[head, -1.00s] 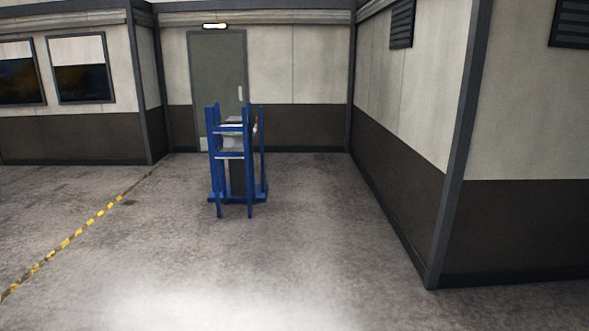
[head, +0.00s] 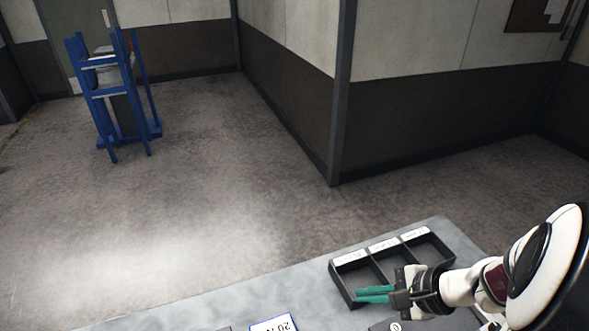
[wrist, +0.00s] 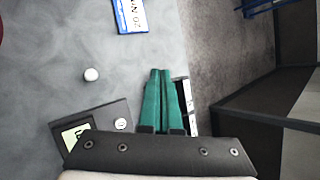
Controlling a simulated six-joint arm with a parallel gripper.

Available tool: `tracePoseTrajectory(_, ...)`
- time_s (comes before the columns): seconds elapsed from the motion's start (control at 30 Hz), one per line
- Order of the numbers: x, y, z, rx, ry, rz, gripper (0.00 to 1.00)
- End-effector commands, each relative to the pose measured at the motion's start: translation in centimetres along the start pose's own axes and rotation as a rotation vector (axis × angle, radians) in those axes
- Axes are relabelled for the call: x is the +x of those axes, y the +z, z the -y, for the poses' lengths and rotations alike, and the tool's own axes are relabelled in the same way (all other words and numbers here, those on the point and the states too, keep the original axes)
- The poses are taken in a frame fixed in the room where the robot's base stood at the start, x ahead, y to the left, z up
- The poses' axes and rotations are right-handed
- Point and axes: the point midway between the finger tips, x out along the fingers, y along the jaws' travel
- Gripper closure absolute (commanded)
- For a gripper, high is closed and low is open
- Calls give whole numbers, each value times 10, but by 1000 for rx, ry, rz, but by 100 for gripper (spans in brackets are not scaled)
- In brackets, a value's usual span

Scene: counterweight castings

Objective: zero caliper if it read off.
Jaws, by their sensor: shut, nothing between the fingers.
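I cannot make out a caliper for certain. A dark device with a lit yellow-green display (wrist: 76,134) and a pale round button lies on the grey bench in the wrist view. My gripper's body hides part of it, and I cannot read the display. Its edge with the round button (head: 393,326) shows at the bottom of the head view. My gripper (head: 360,295) has teal fingers, shut and empty, beside the divided tray in the head view. In the wrist view its fingers (wrist: 160,72) point up the picture, to the right of the device.
A dark tray with three labelled compartments (head: 341,287) stands on the bench (head: 230,306). A blue-edged label card (head: 273,324) lies left of it. A small white round object (wrist: 91,74) sits on open bench. A blue rack (head: 103,110) stands on the floor beyond.

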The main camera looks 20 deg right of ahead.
Motion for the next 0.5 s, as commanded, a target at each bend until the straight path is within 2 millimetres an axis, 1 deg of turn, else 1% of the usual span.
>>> tracePoseTrajectory(0.03, -5, -22, -2, 67, -45, -26, 100)
tracePoseTrajectory(0.1, -12, -49, -5, 148, -105, -61, 100)
tracePoseTrajectory(0.2, -20, -78, -11, 231, -168, -102, 100)
tracePoseTrajectory(0.3, -25, -95, -16, 278, -204, -127, 100)
tracePoseTrajectory(0.33, -26, -98, -17, 287, -211, -132, 100)
tracePoseTrajectory(0.4, -28, -102, -19, 299, -220, -139, 100)
tracePoseTrajectory(0.5, -28, -103, -19, 301, -222, -140, 100)
